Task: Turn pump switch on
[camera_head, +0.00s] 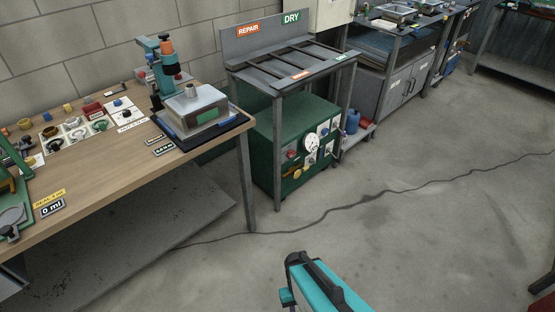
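A green cabinet (266,150) stands on the floor under the grey rack near the middle. Its front carries a round white gauge (311,142), a red knob (291,154) and several small light plates with controls. The pump switch may be among these controls, but they are too small to tell which it is or how it is set. A teal and black part of my arm rises from the bottom edge, well apart from the cabinet. The fingers of my gripper do not show.
The grey rack (262,72) bears REPAIR and DRY signs. A wooden workbench (130,180) with tools fills the left. A blue jug (352,121) stands right of the cabinet. A dark cable (375,196) crosses the floor; the floor before the cabinet is otherwise clear.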

